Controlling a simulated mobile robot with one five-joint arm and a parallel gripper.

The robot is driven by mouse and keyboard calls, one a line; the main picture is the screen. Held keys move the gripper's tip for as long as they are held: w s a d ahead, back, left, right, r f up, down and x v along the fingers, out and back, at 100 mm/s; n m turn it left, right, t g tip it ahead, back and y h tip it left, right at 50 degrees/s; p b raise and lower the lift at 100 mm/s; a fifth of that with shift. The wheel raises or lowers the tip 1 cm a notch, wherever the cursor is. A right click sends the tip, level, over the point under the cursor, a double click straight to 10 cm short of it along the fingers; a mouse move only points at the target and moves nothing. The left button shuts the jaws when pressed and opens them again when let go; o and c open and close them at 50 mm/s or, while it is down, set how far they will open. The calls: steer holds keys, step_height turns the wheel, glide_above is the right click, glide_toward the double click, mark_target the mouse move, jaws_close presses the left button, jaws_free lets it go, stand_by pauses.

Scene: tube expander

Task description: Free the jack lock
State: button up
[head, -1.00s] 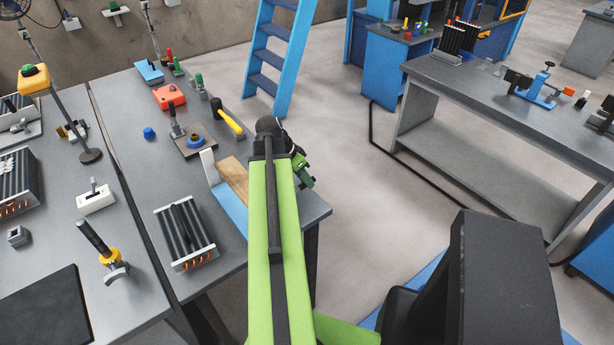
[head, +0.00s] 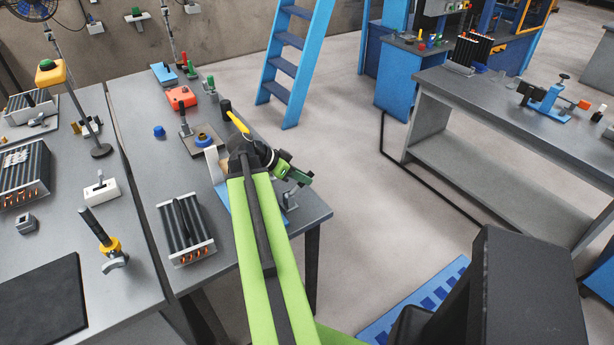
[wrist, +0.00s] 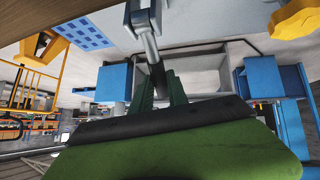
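My gripper (head: 298,174), dark green, is over the right edge of the near workbench (head: 300,222). In the wrist view its two fingers (wrist: 160,88) stand apart, with a grey metal rod (wrist: 149,45) reaching down between them. The rod's end is dark, and I cannot tell if either finger touches it. In the head view a small grey metal fitting with an upright post (head: 290,196) stands on the bench just below the gripper. No part is clearly recognisable as the jack lock.
My arm partly hides a blue strip by the bench edge. A finned heater block (head: 186,230), a hammer with a yellow handle (head: 238,122) and an orange box (head: 181,97) are on the bench. A blue ladder (head: 297,60) stands behind.

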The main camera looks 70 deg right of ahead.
steer(key=o, duration=0.4)
steer(key=shift+s, duration=0.15)
steer(key=shift+o, duration=0.2)
steer(key=shift+r, duration=0.2)
steer(key=p+v, duration=1.2)
steer(key=v, duration=0.5)
steer(key=shift+a+f, duration=0.1)
steer(key=shift+f, duration=0.05)
